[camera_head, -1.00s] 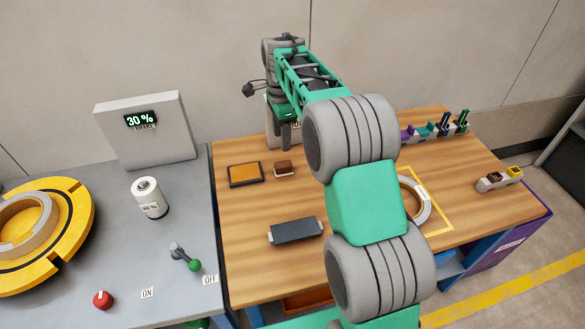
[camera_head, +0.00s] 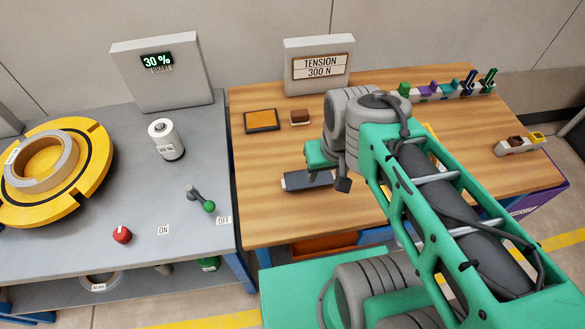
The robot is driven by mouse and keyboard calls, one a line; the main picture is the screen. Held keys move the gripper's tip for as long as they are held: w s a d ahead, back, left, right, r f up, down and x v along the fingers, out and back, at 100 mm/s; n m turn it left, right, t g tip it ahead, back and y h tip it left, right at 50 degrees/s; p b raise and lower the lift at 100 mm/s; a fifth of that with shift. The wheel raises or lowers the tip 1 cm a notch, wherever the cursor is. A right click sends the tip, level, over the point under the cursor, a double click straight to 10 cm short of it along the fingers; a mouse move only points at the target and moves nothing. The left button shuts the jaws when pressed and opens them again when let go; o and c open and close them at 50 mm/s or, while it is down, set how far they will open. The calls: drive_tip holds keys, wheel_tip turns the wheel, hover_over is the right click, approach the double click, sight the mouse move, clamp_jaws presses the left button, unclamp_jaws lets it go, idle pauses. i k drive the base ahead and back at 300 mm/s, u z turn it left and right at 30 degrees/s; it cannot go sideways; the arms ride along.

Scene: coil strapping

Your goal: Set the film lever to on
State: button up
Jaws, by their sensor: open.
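The film lever (camera_head: 199,197) is a grey lever with a green knob on the front of the grey table. Its knob (camera_head: 208,206) points toward the OFF label (camera_head: 224,221). The ON label (camera_head: 163,230) lies to the lower left of the knob. My arm reaches over the wooden table, and its wrist end is well to the right of the lever, apart from it. My gripper's jaws are hidden behind the wrist.
A red knob (camera_head: 122,235), a white cylinder (camera_head: 166,140), a yellow turntable with a coil (camera_head: 92,190) and a 30 % display box (camera_head: 163,75) share the grey table (camera_head: 140,260). The wooden table (camera_head: 270,215) holds a dark block (camera_head: 295,182) and a TENSION sign (camera_head: 319,68).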

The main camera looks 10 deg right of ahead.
sight(210, 206)
drive_tip(key=k, duration=1.3)
drive_tip(key=u, duration=0.85)
drive_tip(key=i, duration=1.1)
drive_tip(key=z, duration=0.25)
